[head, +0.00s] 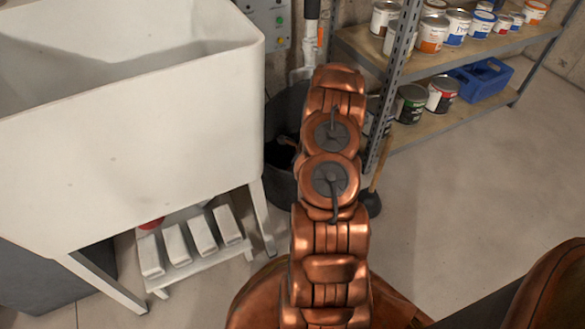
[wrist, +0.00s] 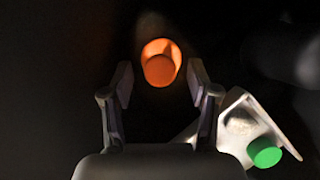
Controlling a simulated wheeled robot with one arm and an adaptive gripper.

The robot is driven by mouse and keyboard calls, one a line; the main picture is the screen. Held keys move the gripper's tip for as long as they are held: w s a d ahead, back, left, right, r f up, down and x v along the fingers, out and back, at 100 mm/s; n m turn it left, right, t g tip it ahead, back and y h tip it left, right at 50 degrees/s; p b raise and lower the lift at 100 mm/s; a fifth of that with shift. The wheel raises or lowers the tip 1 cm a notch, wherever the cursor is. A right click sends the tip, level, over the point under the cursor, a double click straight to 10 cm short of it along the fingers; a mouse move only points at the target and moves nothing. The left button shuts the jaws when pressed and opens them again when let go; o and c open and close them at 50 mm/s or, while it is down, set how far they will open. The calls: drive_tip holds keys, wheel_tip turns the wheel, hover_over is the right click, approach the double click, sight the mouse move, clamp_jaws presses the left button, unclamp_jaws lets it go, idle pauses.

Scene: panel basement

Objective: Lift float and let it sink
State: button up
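An orange float (wrist: 160,68), rounded with a cylindrical face, shows in the wrist view. It lies in line with the gap between the fingers of my gripper (wrist: 159,82). The fingers are apart on either side of it, with dark gaps between them and the float. I cannot tell how far beyond the fingertips the float is. In the head view my copper arm reaches over a dark round basin (head: 287,103). The float is not discernible there, and my gripper is mostly hidden by the arm.
A green cap on a pale bracket (wrist: 265,152) is right of my gripper. A white sink (head: 150,140) stands left of the basin, with a low slatted stool (head: 195,250) beneath. Shelving (head: 450,110) with paint cans is at right. A control panel (head: 268,20) is behind. Floor is clear at right.

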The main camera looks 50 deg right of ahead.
clamp_jaws()
idle(0.5)
